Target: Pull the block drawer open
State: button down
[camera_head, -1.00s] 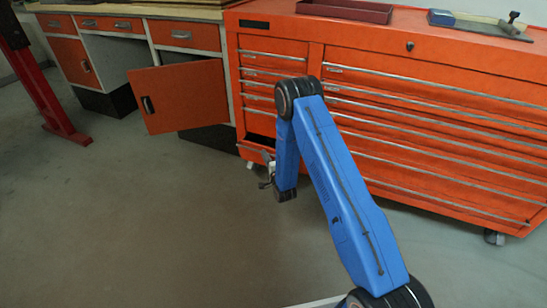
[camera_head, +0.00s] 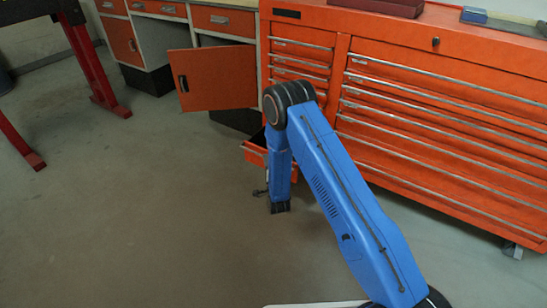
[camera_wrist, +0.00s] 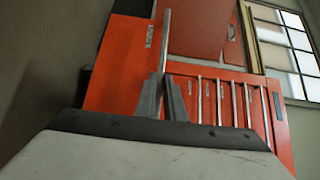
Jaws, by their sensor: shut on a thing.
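The block drawer (camera_head: 254,156) is the low orange drawer at the left end of the tool chest. It stands partly pulled out, with a dark gap above its front. My arm hides much of it in the head view. In the wrist view, an orange front, which I take to be the drawer's (camera_wrist: 115,70), fills the left, with a silver bar handle (camera_wrist: 167,35) along its edge. My gripper (camera_wrist: 165,88) is shut on this handle, one finger on each side. In the head view my gripper (camera_head: 262,190) is small, dark and mostly hidden by my arm.
The orange tool chest (camera_head: 440,120) has its other drawers shut. An orange cabinet door (camera_head: 215,78) hangs open to the left, near the workbench. A red stand (camera_head: 92,55) is at the far left. The grey floor in front is clear.

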jog(key=shift+s+a, duration=0.45)
jog(key=shift+s, duration=0.3)
jog(key=shift+s+a, duration=0.5)
jog(key=shift+s, duration=0.2)
jog(key=shift+s+a, duration=0.45)
jog(key=shift+s, duration=0.3)
jog(key=c, duration=1.8)
grip_release()
jog(key=shift+c, duration=0.2)
jog(key=shift+s, duration=0.1)
jog(key=s+d, duration=0.3)
jog(key=s, duration=1.4)
jog(key=shift+d, duration=0.1)
jog(key=shift+w, duration=0.15)
